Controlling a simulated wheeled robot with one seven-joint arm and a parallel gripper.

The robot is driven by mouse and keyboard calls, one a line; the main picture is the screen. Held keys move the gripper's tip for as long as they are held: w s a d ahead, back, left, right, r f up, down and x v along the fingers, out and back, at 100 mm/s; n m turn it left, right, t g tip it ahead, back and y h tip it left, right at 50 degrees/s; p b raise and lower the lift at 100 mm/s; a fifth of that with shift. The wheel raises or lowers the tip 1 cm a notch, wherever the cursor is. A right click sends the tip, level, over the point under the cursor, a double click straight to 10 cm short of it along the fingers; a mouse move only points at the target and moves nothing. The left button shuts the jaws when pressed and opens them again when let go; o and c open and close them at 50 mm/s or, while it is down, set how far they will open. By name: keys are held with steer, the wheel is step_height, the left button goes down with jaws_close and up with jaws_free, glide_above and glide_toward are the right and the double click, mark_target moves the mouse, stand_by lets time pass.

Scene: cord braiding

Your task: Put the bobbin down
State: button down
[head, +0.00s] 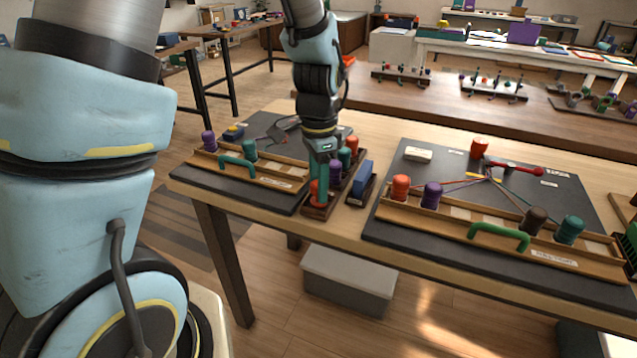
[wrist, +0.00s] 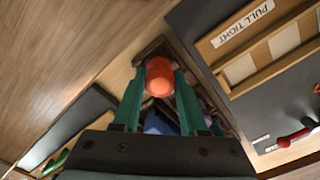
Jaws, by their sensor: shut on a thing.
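My gripper (head: 319,188) points down at the near end of a narrow wooden rack (head: 318,212) between the two dark boards. Its teal fingers are shut on an orange-red bobbin (head: 314,189), which also shows between the fingertips in the wrist view (wrist: 159,78). The bobbin is at the rack's near end; I cannot tell whether its base rests in the rack. Behind it in the rack stand a purple bobbin (head: 335,171), a teal bobbin (head: 345,158) and another orange-red one (head: 351,143). The fingers partly hide the held bobbin.
A blue block in a small tray (head: 361,183) stands close right of the rack. The right board (head: 400,229) holds several bobbins, cords and a green handle. The table's front edge is near.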

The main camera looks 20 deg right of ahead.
steer(key=shift+f, duration=0.1)
steer(key=shift+f, duration=0.3)
steer(key=shift+c, duration=2.2)
jaws_free()
steer(key=shift+r, duration=0.1)
step_height(320, 180, up, 13)
steer(key=a+f+n, duration=0.3)
steer(key=a+n, duration=0.5)
steer(key=a, duration=0.4)
steer(key=w+a+f+n+t, duration=0.1)
steer(key=a+f+n, duration=0.3)
steer(key=a+n, duration=0.4)
steer(key=a, duration=0.5)
steer(key=shift+w+a+n+t+b, duration=0.15)
steer(key=shift+n+t+b, duration=0.15)
